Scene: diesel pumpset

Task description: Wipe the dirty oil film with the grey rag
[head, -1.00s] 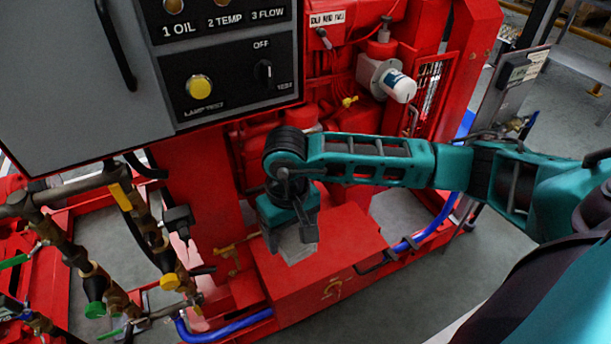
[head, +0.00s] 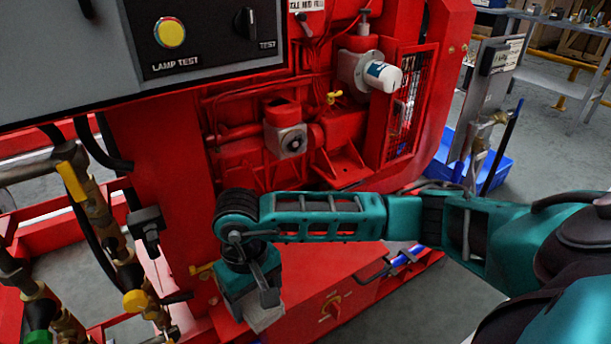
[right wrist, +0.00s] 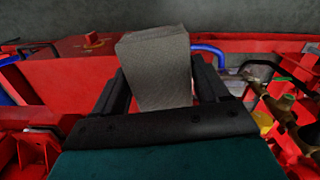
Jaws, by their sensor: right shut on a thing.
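The grey rag (head: 266,317) is a folded, block-like grey piece at the tip of my right gripper (head: 258,296). My right gripper is shut on it and points downward over the red box (head: 320,290) at the machine's foot. In the right wrist view the rag (right wrist: 157,68) stands between the two dark fingers and sticks out beyond them. I cannot tell whether the rag touches the red surface. I cannot make out the dirty oil film; the arm and rag hide part of the box. My left gripper is not in view.
A grey control panel (head: 200,40) hangs at the upper left. Brass pipes and valves (head: 130,270) stand left of the gripper. A blue hose (head: 400,258) and a blue bin (head: 490,170) lie to the right.

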